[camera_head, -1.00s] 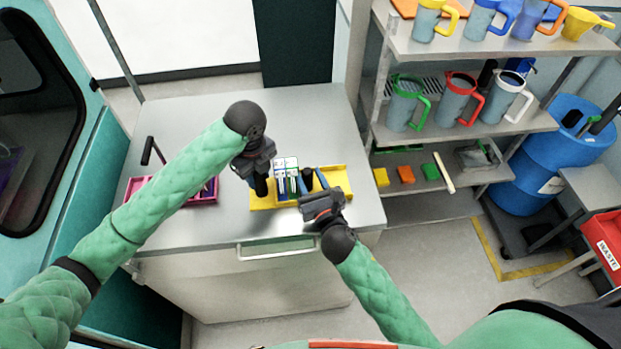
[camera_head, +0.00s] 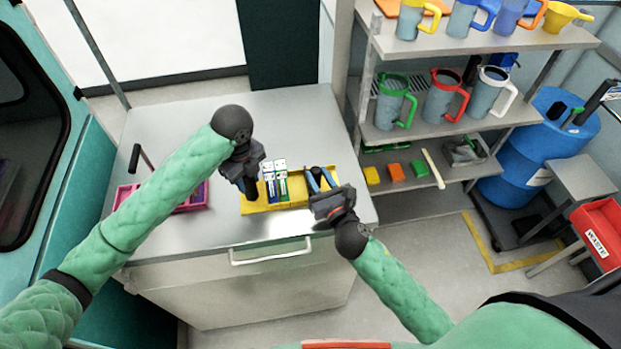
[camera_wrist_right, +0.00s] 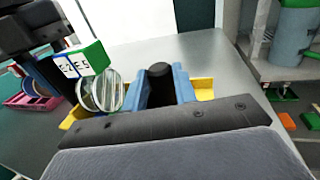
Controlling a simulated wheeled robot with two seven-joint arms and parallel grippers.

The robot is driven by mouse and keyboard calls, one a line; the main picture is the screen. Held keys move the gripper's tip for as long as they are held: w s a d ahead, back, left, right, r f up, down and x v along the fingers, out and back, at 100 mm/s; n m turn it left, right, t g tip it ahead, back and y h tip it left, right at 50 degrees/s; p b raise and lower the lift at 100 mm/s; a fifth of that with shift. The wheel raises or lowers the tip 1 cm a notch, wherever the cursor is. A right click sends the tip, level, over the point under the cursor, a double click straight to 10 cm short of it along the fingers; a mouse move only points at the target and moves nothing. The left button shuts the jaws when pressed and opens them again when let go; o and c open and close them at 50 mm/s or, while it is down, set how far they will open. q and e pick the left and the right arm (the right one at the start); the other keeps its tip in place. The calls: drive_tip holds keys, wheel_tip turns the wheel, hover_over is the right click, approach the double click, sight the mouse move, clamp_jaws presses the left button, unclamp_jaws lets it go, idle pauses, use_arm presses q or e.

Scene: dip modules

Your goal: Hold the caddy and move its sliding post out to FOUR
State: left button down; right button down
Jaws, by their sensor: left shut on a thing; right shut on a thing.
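The yellow caddy (camera_head: 292,203) lies on the grey worktop. White-and-blue packets with green (camera_head: 276,182) stand upright in its middle, and they also show in the right wrist view (camera_wrist_right: 75,66). I cannot read any scale mark.
A magenta tray (camera_head: 192,200) with a dark-handled tool lies left on the worktop (camera_head: 160,135). Shelves (camera_head: 470,122) with mugs and coloured blocks stand right of the worktop. A blue drum (camera_head: 550,150) and red waste bin (camera_head: 600,235) are further right. The worktop behind the caddy is clear.

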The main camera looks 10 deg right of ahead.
drive_tip(key=c, duration=1.4)
unclamp_jaws()
drive_tip(key=shift+v, duration=5.95)
use_arm(q)
drive_tip(key=c, duration=0.9)
unclamp_jaws()
drive_tip(key=shift+c, duration=0.2)
